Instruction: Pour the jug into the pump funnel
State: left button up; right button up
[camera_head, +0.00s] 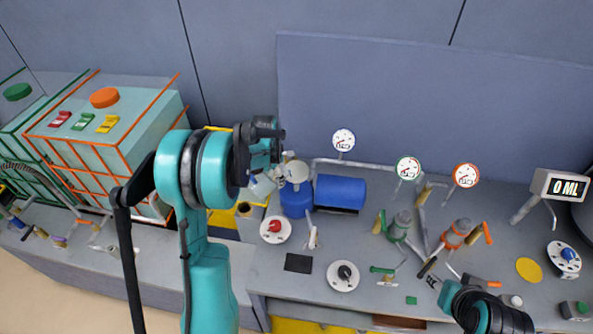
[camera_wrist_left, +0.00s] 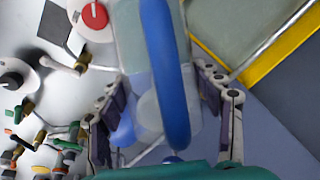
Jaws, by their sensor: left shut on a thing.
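My left gripper (camera_head: 268,150) is above the back of the bench, left of the blue pump (camera_head: 296,202). In the left wrist view its fingers (camera_wrist_left: 165,95) are on both sides of the jug's blue handle (camera_wrist_left: 165,60), shut on the jug. The pale, see-through jug (camera_head: 261,187) shows partly below the gripper, beside the pump's pale funnel (camera_head: 295,171); my arm hides much of it. It looks tilted, but its spout and any liquid are unclear. My right gripper (camera_head: 434,283) is low over the right bench, its jaws too small to read.
A display (camera_head: 565,187) reads 0 ML. A blue cylinder (camera_head: 340,192) lies right of the pump. A red-knobbed dial (camera_head: 276,229) and a black-knobbed dial (camera_head: 343,275) sit in front. Gauges, pipes and valves (camera_head: 455,233) crowd the right; crated tanks (camera_head: 105,140) stand left.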

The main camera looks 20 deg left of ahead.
aim_at(260, 194)
dwell(0.3)
pick_arm(q)
jog(key=shift+s+a+f, duration=0.1)
jog(key=shift+a+f, duration=0.05)
jog(key=shift+f, duration=0.1)
notch_tip(260, 194, down, 2)
jog(key=t+h+b, duration=0.1)
jog(key=t+b, duration=0.1)
jog(key=b, duration=0.1)
jog(key=shift+s, duration=0.1)
jog(key=shift+r+t, duration=0.1)
jog(key=shift+t, duration=0.2)
jog(key=shift+r, duration=0.25)
jog(key=shift+f, duration=0.15)
jog(key=s+f+t+h+b, duration=0.1)
jog(key=t+b, duration=0.1)
jog(key=b, duration=0.3)
jog(key=s+a+f+t+h+b, duration=0.1)
jog(key=f+t+b, duration=0.1)
jog(key=b, duration=0.3)
jog(key=s+a+f+n+t+h+b, duration=0.1)
jog(key=s+f+t+h+b, duration=0.1)
jog(key=b, duration=0.3)
jog(key=shift+a+f+t+b, duration=0.25)
jog(key=shift+t+b, duration=0.15)
jog(key=shift+t, duration=0.1)
jog(key=shift+s+t+h+b, duration=0.15)
jog(key=shift+t+h+b, duration=0.2)
jog(key=shift+b, duration=0.45)
